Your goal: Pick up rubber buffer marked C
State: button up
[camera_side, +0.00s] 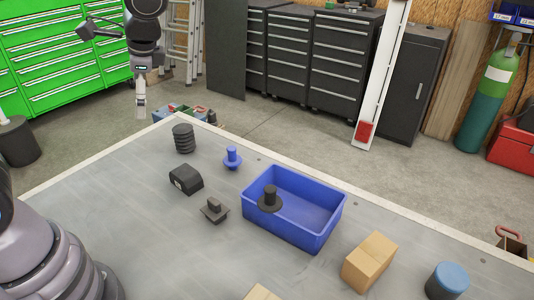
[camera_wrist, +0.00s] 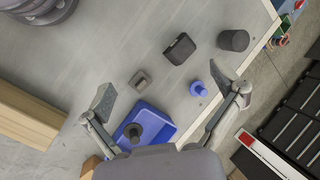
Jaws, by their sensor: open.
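Several black rubber parts lie on the grey table; no letter C is readable on any. They are a ribbed cylinder (camera_side: 183,138), a block with a small pale mark (camera_side: 186,179), and a square-based piece with a raised top (camera_side: 214,211). A black flanged buffer (camera_side: 270,199) is inside the blue bin (camera_side: 318,222). A blue flanged piece (camera_side: 232,158) stands on the table. My gripper (camera_side: 140,106) is raised beyond the table's far-left edge in the side view. In the wrist view my gripper (camera_wrist: 163,89) is open and empty, with the parts below and apart from it.
A cardboard box (camera_side: 370,262) and a dark cylinder with a blue top (camera_side: 447,281) stand right of the bin. Bare table lies left of the parts. Drawer cabinets (camera_side: 320,55) stand behind.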

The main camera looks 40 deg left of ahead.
jog(key=w+d+f+m+g+y, duration=0.1)
jog(key=w+f+m+y, duration=0.25)
jog(key=f, duration=0.35)
jog(key=w+d+f+m+y, duration=0.2)
jog(key=w+f+m, duration=0.1)
jog(key=w+f, duration=0.25)
jog(key=m+t+y, duration=0.2)
jog(key=m+y, duration=0.1)
jog(key=m, duration=0.3)
send_near(191, 177)
jog(key=v, duration=0.2)
jog(key=shift+s+d+r, duration=0.15)
jog(key=shift+d, duration=0.05)
jog(key=shift+a+f, duration=0.2)
jog(key=shift+f, duration=0.1)
jog(key=x, duration=1.3)
jog(key=shift+w+a, duration=0.2)
jog(key=shift+r, duration=0.1)
jog(key=c, duration=1.3)
